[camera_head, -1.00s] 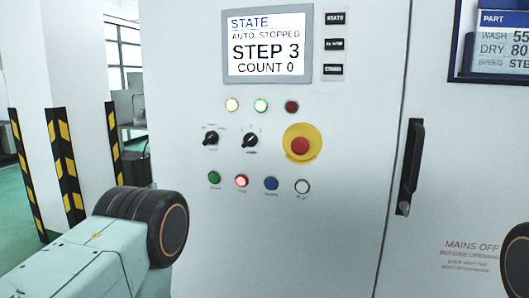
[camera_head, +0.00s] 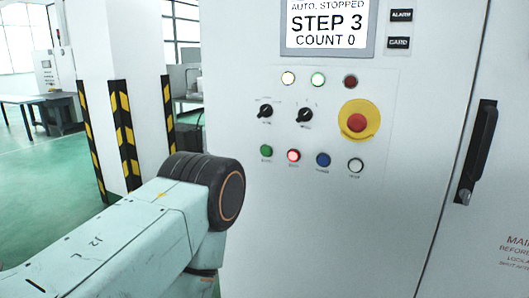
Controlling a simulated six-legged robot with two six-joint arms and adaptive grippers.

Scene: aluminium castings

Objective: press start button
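A light grey control cabinet (camera_head: 330,225) fills the middle of the head view. Its lower button row holds a green button (camera_head: 266,151), a lit red button (camera_head: 293,155), a blue button (camera_head: 323,159) and a white button (camera_head: 355,165). The labels under them are too small to read surely. The screen (camera_head: 328,25) reads "AUTO. STOPPED, STEP 3, COUNT 0". My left arm comes in from the left, its dark joint just left of the panel and apart from the buttons in the picture. Neither gripper is in view.
Above the buttons are two black rotary switches (camera_head: 304,115), three small lamps (camera_head: 318,79) and a red emergency stop on a yellow plate (camera_head: 358,121). A black door handle (camera_head: 478,150) stands to the right. A striped pillar (camera_head: 123,130) and open green floor are at left.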

